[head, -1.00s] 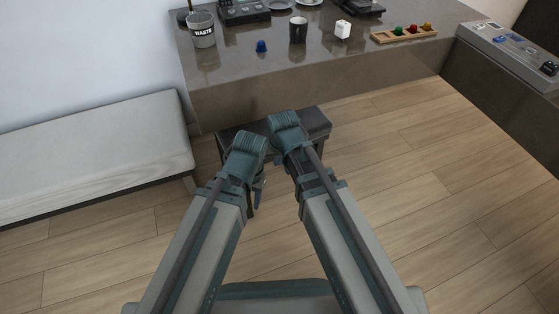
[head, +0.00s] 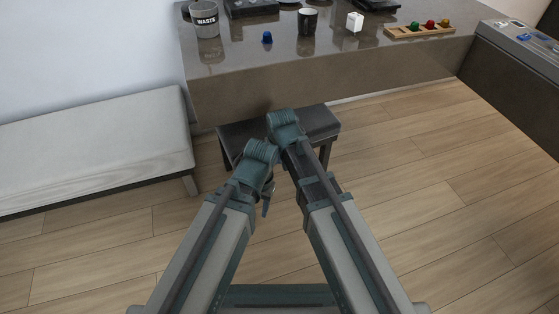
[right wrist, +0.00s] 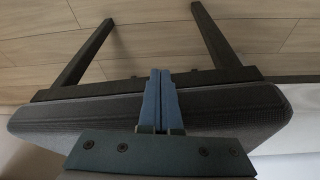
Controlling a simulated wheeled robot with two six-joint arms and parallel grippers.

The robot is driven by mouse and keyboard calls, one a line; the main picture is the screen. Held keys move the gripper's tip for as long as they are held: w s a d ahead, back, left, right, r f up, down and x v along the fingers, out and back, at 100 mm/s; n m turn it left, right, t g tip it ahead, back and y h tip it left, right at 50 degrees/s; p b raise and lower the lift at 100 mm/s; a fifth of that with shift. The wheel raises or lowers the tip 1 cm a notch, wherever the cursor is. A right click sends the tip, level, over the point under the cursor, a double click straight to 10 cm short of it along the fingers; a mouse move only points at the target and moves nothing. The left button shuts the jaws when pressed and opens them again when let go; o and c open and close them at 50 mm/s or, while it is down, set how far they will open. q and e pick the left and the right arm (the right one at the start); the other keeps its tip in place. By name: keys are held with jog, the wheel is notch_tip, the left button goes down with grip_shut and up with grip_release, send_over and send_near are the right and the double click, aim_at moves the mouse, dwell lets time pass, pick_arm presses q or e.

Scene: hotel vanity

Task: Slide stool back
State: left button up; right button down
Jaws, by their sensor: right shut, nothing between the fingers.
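The stool, with a dark padded seat (head: 318,122) and dark legs, stands at the front of the counter in the head view. My forearms cover part of it. In the right wrist view its seat side (right wrist: 60,117) spans the picture, with the frame and two legs beyond. My right gripper (right wrist: 160,73) is shut and empty, its fingers in front of the seat's side and frame; contact cannot be told. In the head view the right wrist hides its fingertips. My left gripper (head: 266,205) is small and partly hidden below its wrist, left of the right arm; its opening cannot be told.
The brown counter (head: 400,62) stands behind the stool, carrying a waste cup (head: 207,22), a dark mug (head: 307,20), a white block (head: 355,22) and a wooden tray (head: 400,36). A grey bench (head: 90,135) is at left. Wood floor (head: 440,190) is clear at right.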

jog(key=w, duration=0.4)
jog(key=w+a, duration=0.1)
jog(key=w, duration=0.1)
jog(key=shift+s, duration=0.15)
